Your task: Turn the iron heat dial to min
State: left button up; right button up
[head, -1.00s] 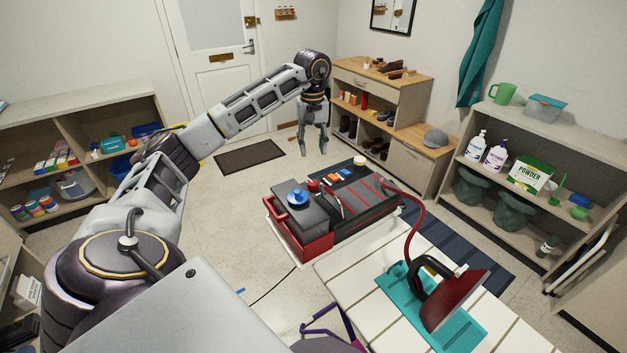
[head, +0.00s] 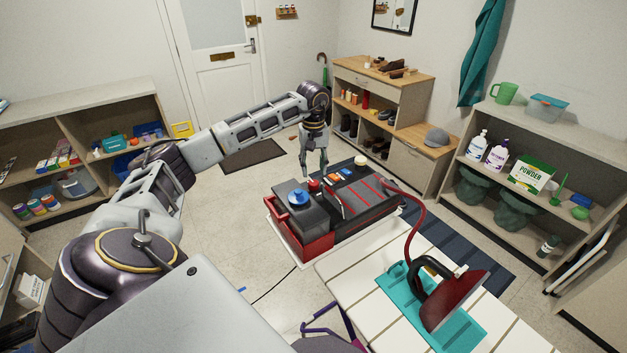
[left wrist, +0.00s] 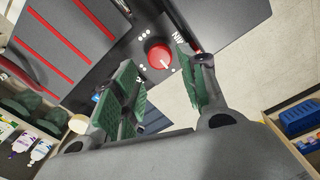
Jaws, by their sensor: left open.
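The grey and red iron station (head: 372,208) stands on the floor side of the white board. Its red heat dial (head: 313,185) is near the back, by my left gripper (head: 314,172), which is open and pointing down. In the left wrist view the red dial (left wrist: 158,56) has a white mark at its lower right. White dots surround it, and a MIN label (left wrist: 178,41), partly hidden by a finger, is at its upper right. The dial appears between the open fingers (left wrist: 157,70); no contact shows. My right gripper is out of view.
A blue knob (head: 297,197) sits on the station near the dial. The red iron (head: 452,302) rests on a teal mat (head: 462,331) on the white board (head: 345,271), joined by a red hose (head: 421,222). Shelves stand left and right; the left floor is open.

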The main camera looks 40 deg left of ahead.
aim_at(313, 182)
pick_arm(q)
notch_tip(313, 182, down, 4)
jog(key=shift+f, duration=1)
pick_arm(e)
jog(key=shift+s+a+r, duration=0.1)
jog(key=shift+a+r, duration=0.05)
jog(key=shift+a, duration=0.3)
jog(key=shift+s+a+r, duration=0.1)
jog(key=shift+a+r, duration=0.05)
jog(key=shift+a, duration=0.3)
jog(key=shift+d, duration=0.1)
pick_arm(q)
jog(key=c, duration=0.8)
jog(key=shift+o, duration=0.2)
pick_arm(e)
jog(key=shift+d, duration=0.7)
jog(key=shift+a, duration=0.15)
